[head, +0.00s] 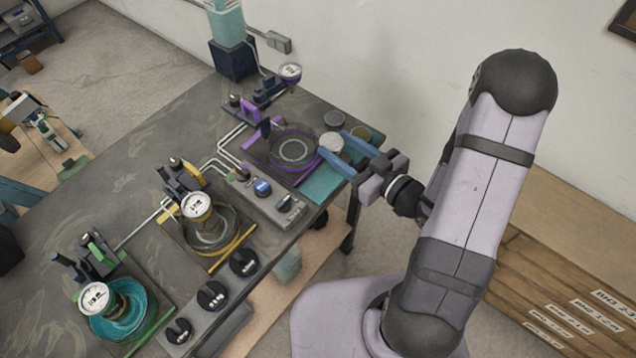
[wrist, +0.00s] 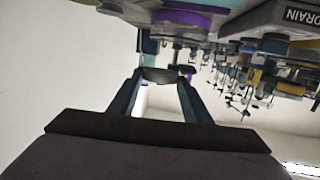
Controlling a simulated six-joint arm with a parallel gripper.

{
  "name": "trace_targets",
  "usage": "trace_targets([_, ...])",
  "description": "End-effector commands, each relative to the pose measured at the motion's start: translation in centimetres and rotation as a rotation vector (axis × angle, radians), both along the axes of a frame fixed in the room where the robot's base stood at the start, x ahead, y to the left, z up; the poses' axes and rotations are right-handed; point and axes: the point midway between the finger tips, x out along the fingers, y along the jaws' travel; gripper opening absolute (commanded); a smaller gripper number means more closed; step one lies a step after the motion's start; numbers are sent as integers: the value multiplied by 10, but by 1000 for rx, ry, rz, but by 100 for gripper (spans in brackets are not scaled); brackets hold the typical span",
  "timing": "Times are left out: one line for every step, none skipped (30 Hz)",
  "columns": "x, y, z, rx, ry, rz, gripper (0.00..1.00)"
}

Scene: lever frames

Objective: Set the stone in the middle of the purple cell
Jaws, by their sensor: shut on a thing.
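The purple cell shows in the head view as a round dark dish with a purple rim (head: 292,166) and a pale ring on its floor. Nothing stands on that ring. My gripper (head: 334,144) reaches in from the right, its blue fingers just right of the dish near the table's right end. In the wrist view, the fingertips are closed on a small grey stone (wrist: 160,75). In the head view a pale round thing shows between the fingertips; I cannot tell for sure that it is the stone. A purple part (wrist: 185,20) shows beyond the fingers in the wrist view.
A control box (head: 270,198), a yellow-rimmed cell (head: 232,246) and a teal-green cell (head: 135,318) lie farther left.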

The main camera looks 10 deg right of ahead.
Motion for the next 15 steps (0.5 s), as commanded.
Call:
trace_targets([-7,9,-2,1,2,44,17])
trace_targets([-11,14,-2,0,1,69,17])
trace_targets([-16,19,-4,1,2,96,17])
trace_targets([-19,23,-4,0,3,114,17])
trace_targets([-23,26,-5,0,2,129,17])
trace_targets([-26,29,-6,-1,2,146,17])
trace_targets([-28,31,-7,-1,3,157,17])
trace_targets([-30,32,-8,-1,3,165,17])
trace_targets([-31,32,-9,-2,2,166,17])
trace_targets([-31,33,-10,-2,3,166,17])
trace_targets([-31,32,-10,-2,3,166,17])
trace_targets([-31,32,-10,-3,3,166,17])
trace_targets([-31,33,-10,-3,3,166,17])
trace_targets([-31,33,-10,-4,2,166,17])
trace_targets([-31,32,-10,-4,2,166,17])
